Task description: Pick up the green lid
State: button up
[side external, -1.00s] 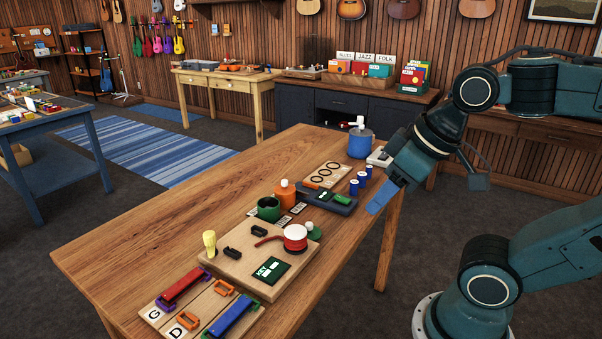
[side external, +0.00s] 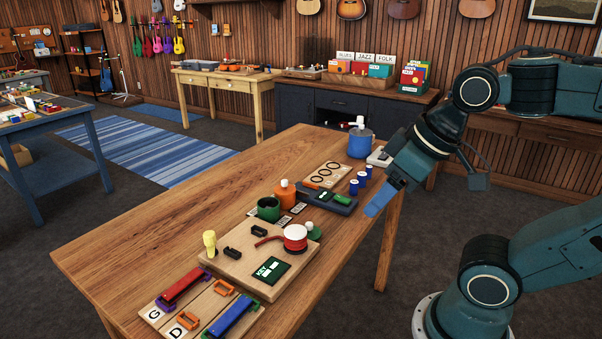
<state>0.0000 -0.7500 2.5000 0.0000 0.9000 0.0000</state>
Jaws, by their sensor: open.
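A green lid (side external: 315,234) with a pale knob lies on the wooden board at its right back corner. It is partly hidden behind a red and white round thing (side external: 295,238). An open green pot (side external: 268,209) stands further left, beside an orange pot (side external: 285,197) with a white knob on top. My gripper (side external: 374,209) is open and empty, pointing down and left over the table's right edge. It is to the right of the green lid and apart from it. Its fingers overlap in this view, so the gap between them is hard to see.
The wooden board (side external: 222,268) also bears a yellow peg (side external: 209,243) and black brackets. A dark blue tray (side external: 340,206), several blue cylinders (side external: 362,179) and a blue pot (side external: 361,146) stand further back. The table's (side external: 140,236) left side is clear.

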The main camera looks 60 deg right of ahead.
jog(key=o, duration=0.5)
jog(key=shift+c, duration=0.2)
jog(key=shift+w, duration=0.1)
jog(key=n+g, duration=0.6)
jog(key=n, duration=1.3)
send_over(309, 229)
jog(key=d, duration=0.1)
notch_tip(309, 229, down, 11)
jog(key=shift+w+d+f, duration=0.1)
jog(key=shift+w+f, duration=0.05)
jog(key=shift+w, duration=0.2)
jog(key=shift+f, duration=0.1)
jog(key=shift+f, duration=4.15)
